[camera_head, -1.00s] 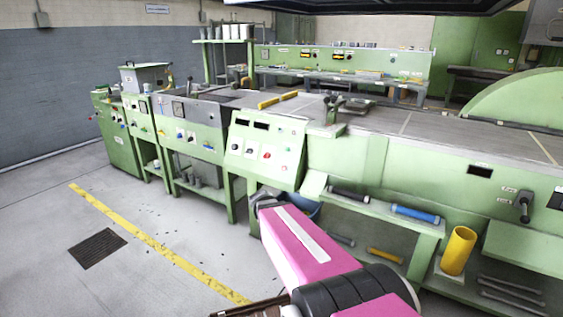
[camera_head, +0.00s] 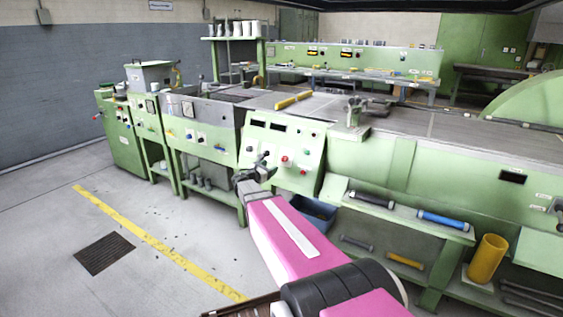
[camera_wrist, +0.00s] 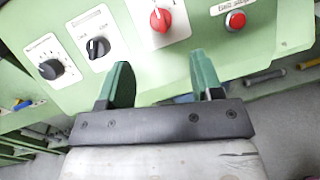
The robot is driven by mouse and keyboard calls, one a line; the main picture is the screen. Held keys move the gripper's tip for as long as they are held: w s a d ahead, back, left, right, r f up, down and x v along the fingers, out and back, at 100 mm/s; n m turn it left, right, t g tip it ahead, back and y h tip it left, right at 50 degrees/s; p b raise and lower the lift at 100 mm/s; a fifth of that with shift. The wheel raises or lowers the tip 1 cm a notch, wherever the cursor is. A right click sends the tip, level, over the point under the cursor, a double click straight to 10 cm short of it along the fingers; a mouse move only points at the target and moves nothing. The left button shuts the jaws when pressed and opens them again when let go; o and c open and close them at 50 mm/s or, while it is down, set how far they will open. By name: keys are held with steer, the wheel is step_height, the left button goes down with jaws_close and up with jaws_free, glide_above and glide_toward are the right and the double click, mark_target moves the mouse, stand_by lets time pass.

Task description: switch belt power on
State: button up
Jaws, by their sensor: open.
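A sloped green control panel (camera_head: 312,160) is in the middle of the head view. My gripper (camera_head: 263,161) is in front of its lower left part. In the wrist view my gripper (camera_wrist: 162,78) has two green fingers spread apart with nothing between them. Beyond them on the panel are a red rotary knob (camera_wrist: 160,19) on a white plate, a black rotary switch (camera_wrist: 97,47), another black knob (camera_wrist: 51,69) and a round red button (camera_wrist: 235,20). The red rotary knob appears just past the gap between the fingers, apart from them. The small labels are too blurred to read.
A blue bin (camera_head: 314,212) stands under the panel. A shelf to the right holds a black roller (camera_head: 372,200) and a blue roller (camera_head: 442,220). A yellow cylinder (camera_head: 487,259) stands farther right. The floor on the left is open, with a drain grate (camera_head: 104,253).

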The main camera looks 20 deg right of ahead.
mark_target(282, 160)
steer(key=x, duration=0.9)
steer(key=shift+w+d, duration=0.15)
steer(key=shift+d, duration=0.15)
steer(key=shift+c, duration=0.2)
steer(key=c, duration=0.9)
